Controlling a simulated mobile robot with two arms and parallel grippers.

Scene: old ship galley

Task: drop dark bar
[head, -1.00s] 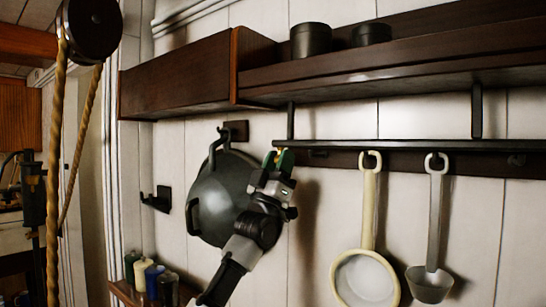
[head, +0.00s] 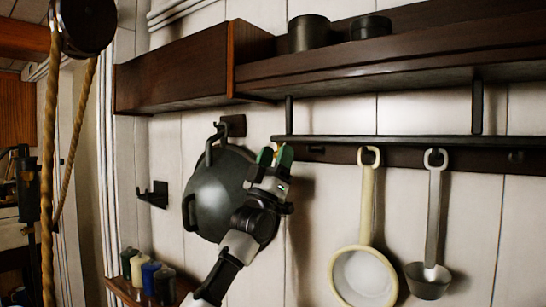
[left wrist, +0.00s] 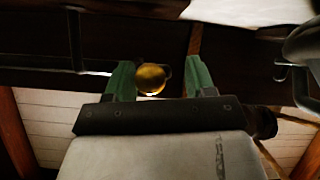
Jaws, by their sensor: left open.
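The dark bar (head: 400,141) runs level under the wall shelf, hung from short uprights. Its left end is just above my left gripper (head: 275,156). That gripper points up, with its green fingers apart and nothing held. In the left wrist view, a round brass knob (left wrist: 151,78) shows between the open fingers (left wrist: 155,80), closer to the left one. A speck of yellow shows by the fingertips in the head view. I cannot tell whether the knob touches a finger. My right gripper is not in view.
A dark wok (head: 217,195) hangs on the wall behind my left arm. A cream pan (head: 365,270) and a grey ladle (head: 430,275) hang at the right. Two dark tins stand on the shelf (head: 400,65). A rope and pulley (head: 84,25) are at the left.

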